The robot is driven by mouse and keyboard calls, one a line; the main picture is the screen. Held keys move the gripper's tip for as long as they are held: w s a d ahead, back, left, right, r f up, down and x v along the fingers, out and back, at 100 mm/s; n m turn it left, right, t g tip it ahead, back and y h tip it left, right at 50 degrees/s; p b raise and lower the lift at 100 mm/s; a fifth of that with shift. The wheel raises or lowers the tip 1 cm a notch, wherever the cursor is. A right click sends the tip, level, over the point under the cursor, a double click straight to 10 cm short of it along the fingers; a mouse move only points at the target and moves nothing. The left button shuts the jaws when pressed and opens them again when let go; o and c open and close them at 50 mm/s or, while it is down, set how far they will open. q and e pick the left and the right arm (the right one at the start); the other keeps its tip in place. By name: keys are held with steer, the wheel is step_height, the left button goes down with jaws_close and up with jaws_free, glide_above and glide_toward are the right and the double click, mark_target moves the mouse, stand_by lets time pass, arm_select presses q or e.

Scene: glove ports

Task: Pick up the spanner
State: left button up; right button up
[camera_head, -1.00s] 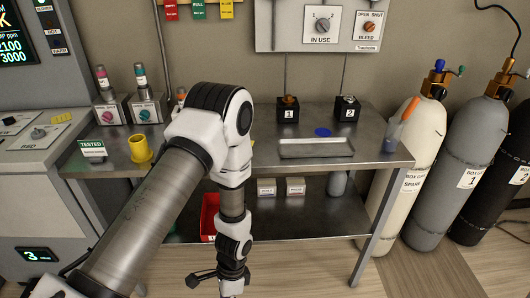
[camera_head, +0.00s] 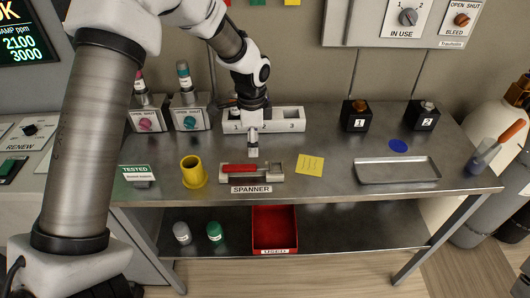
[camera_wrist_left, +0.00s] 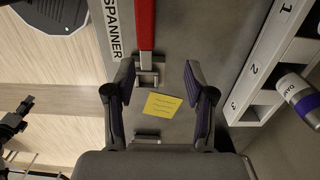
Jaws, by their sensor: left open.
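The spanner (camera_head: 238,168), with a red handle, lies across a metal rest behind the SPANNER label near the table's front edge. In the left wrist view its red handle (camera_wrist_left: 145,25) runs from the top edge down to a metal end piece near the fingers. My left gripper (camera_head: 252,148) points down just above and behind the spanner. In the wrist view my left gripper (camera_wrist_left: 160,82) is open, with nothing between its fingertips. A dark jointed shape at that view's left edge looks like my right gripper (camera_wrist_left: 15,122); its fingers are unclear.
A yellow note (camera_head: 310,165) lies right of the spanner, a yellow cup (camera_head: 193,172) left. A numbered white rack (camera_head: 285,121) stands close behind. A grey tray (camera_head: 398,171) lies farther right. A red bin (camera_head: 274,228) is on the lower shelf.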

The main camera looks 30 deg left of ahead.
mark_target(248, 167)
arm_select(q)
steer(key=s, duration=0.1)
steer(key=s+f+p, duration=0.1)
steer(key=s+f, duration=0.1)
steer(key=s, duration=0.1)
steer(key=shift+a, duration=0.4)
steer(key=f, duration=0.1)
steer(key=w+f, duration=0.1)
steer(key=f, duration=0.1)
steer(key=f+p, duration=0.1)
steer(key=shift+w+d+f, duration=0.15)
steer(key=shift+w+d, duration=0.15)
steer(key=shift+w+f, duration=0.1)
steer(key=shift+a, duration=0.1)
steer(key=shift+c, duration=0.3)
steer(key=shift+s+r, duration=0.3)
steer(key=shift+s, duration=0.05)
steer(key=c, duration=0.6)
steer(key=shift+s, duration=0.1)
jaws_close()
arm_select(e)
steer(key=s+r, duration=0.2)
steer(key=shift+r, duration=0.35)
